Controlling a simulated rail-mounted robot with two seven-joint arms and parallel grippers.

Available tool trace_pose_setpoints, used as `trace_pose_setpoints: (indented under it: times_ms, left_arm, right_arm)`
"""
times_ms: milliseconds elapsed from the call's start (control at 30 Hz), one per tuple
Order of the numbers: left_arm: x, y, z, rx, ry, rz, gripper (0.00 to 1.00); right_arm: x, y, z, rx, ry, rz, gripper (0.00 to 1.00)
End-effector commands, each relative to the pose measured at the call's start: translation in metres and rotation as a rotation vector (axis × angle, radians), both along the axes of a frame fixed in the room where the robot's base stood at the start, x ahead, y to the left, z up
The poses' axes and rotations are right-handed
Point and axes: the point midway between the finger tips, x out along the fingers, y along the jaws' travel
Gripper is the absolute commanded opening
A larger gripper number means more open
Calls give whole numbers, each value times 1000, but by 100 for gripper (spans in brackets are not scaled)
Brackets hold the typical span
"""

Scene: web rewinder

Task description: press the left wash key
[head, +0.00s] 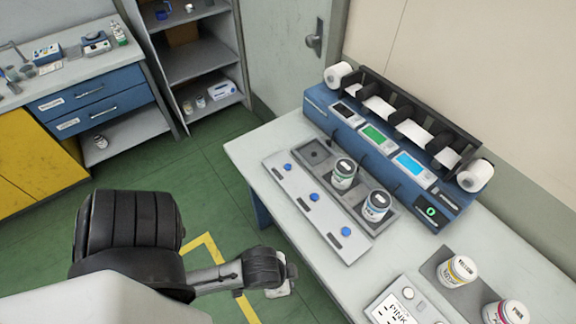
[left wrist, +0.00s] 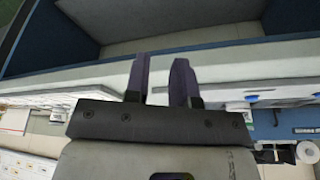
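A pale strip panel on the table carries three blue round keys in the head view. The left one (head: 288,167) is at the far left end, then a middle one (head: 314,197) and a right one (head: 346,231). My left gripper (head: 288,274) is in front of the table's front edge, apart from the keys. In the left wrist view its two fingers (left wrist: 160,75) stand apart with a narrow gap and nothing between them. Small blue spots (left wrist: 252,98) on a pale strip at the right may be the keys. My right gripper is not in view.
Behind the panel, a tray holds two jars (head: 344,173) (head: 376,206) and an empty well (head: 316,153). A blue machine (head: 375,145) with screens and paper rolls stands behind. The table's left end (head: 246,153) is clear.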

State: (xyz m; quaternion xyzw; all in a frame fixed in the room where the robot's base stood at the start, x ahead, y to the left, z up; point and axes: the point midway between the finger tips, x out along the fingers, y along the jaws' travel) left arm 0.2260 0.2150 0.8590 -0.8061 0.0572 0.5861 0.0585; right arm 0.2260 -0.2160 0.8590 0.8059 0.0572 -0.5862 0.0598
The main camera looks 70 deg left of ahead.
Motion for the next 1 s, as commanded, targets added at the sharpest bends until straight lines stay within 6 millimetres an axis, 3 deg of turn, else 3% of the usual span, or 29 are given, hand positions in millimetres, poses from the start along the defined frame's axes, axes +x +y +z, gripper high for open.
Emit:
trace_pose_setpoints:
  times_ms: [233, 1000]
  left_arm:
    - [0, 2, 0, 7, 0, -5, 0]
    - [0, 1, 0, 3, 1, -2, 0]
  right_arm:
    - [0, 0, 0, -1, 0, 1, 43]
    - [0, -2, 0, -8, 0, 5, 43]
